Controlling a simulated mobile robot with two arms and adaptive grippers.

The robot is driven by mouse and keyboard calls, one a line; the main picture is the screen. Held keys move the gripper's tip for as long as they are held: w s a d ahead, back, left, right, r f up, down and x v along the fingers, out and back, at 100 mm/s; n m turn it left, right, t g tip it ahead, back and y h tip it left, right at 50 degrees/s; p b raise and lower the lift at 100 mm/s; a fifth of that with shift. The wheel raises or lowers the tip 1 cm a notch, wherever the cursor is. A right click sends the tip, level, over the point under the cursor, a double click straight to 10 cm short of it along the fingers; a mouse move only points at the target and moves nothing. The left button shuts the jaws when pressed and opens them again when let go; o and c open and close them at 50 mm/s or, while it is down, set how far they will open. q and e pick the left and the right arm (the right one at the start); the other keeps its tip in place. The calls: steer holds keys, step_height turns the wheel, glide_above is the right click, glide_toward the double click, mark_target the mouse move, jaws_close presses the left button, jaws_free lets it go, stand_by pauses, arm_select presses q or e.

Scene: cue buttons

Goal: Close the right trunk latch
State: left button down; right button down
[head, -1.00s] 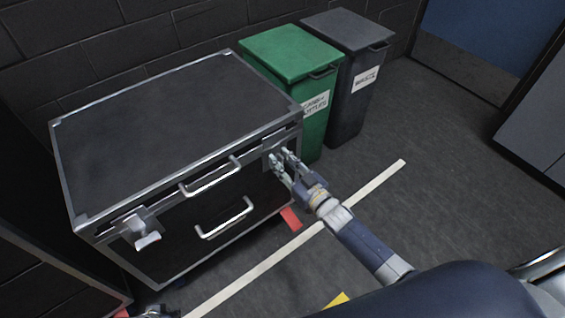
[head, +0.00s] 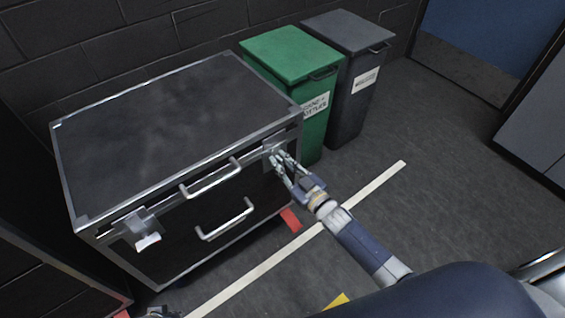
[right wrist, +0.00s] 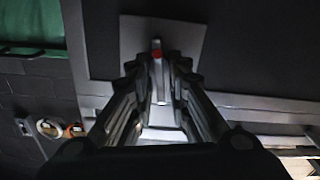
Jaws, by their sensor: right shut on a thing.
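The black trunk (head: 175,130) with metal edges stands at the left in the head view, its lid down. The right trunk latch (head: 268,150) is on the right of its front face, partly hidden by my fingers. My right gripper (head: 276,157) is shut on a part of this latch. In the right wrist view, the gripper (right wrist: 158,68) holds a narrow, red-marked piece in front of the pale latch plate (right wrist: 185,38). The left latch (head: 145,232) sticks out from the front. Part of my left gripper (head: 162,312) shows at the bottom edge; its fingers are not clear.
Two handles, an upper (head: 212,180) and a lower (head: 226,222), project from the trunk front. A green bin (head: 290,55) and a grey bin (head: 350,100) stand behind its right side.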

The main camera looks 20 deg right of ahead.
steer(key=n, duration=0.2)
steer(key=shift+a+n, duration=0.1)
steer(key=shift+n, duration=0.3)
steer(key=n, duration=0.2)
steer(key=shift+a+f+n, duration=0.1)
steer(key=shift+n, duration=0.3)
arm_select(q)
steer(key=b+v, duration=0.2)
steer(key=v, duration=0.6)
steer(key=shift+w+r+t+b, duration=0.25)
steer(key=shift+r+t+b, duration=0.05)
steer(key=shift+r+b, duration=0.1)
arm_select(e)
steer(key=n, duration=0.7)
steer(key=f+n, duration=0.1)
steer(key=n, duration=0.2)
steer(key=shift+s+a+n, duration=0.15)
steer(key=shift+a+n, duration=0.05)
steer(key=shift+n, duration=0.1)
arm_select(q)
steer(key=shift+a, duration=0.15)
arm_select(e)
steer(key=c, duration=1.8)
jaws_free()
